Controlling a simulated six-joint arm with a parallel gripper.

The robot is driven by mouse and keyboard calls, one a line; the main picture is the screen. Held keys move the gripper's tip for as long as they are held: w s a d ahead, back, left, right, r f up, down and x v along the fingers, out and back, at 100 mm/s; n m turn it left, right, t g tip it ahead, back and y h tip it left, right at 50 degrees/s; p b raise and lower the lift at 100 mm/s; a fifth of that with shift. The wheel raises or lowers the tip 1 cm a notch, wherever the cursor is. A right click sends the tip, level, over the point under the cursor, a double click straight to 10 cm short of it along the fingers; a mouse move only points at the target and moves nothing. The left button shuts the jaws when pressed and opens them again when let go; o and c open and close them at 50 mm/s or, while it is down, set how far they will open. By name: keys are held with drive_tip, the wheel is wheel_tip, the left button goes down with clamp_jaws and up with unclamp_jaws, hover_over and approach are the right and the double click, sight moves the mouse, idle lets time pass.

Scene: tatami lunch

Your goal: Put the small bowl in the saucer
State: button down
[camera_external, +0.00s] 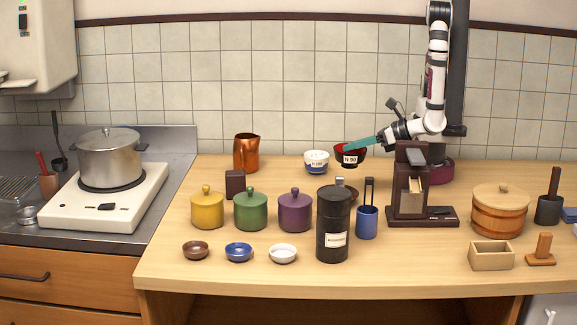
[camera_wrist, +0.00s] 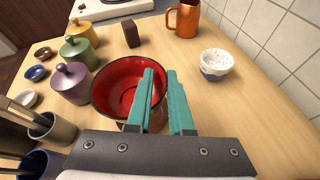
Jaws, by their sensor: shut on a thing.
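My gripper (camera_wrist: 165,88), with teal fingers, is shut on the rim of a bowl, red inside and black outside (camera_wrist: 108,92). One finger is inside the bowl and the other outside. In the external view this bowl (camera_external: 352,161) carries an "N 90" label at the back of the counter; whether it touches the wood is unclear. A white and blue bowl (camera_external: 316,163) stands left of it, and to the right in the wrist view (camera_wrist: 216,63). Small shallow dishes stand at the front: brown (camera_external: 196,250), blue (camera_external: 239,252) and white (camera_external: 283,254). I cannot tell which is the saucer.
Yellow (camera_external: 207,211), green (camera_external: 250,211) and purple (camera_external: 295,212) lidded pots stand mid-counter. A tall black canister (camera_external: 333,225), blue holder (camera_external: 367,222) and brown machine (camera_external: 410,190) stand to their right. A copper jug (camera_external: 246,153) is at the back left.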

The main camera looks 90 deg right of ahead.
wheel_tip(320, 180, down, 7)
drive_tip(key=shift+f, duration=0.1)
drive_tip(key=shift+f, duration=0.45)
drive_tip(key=c, duration=0.8)
unclamp_jaws()
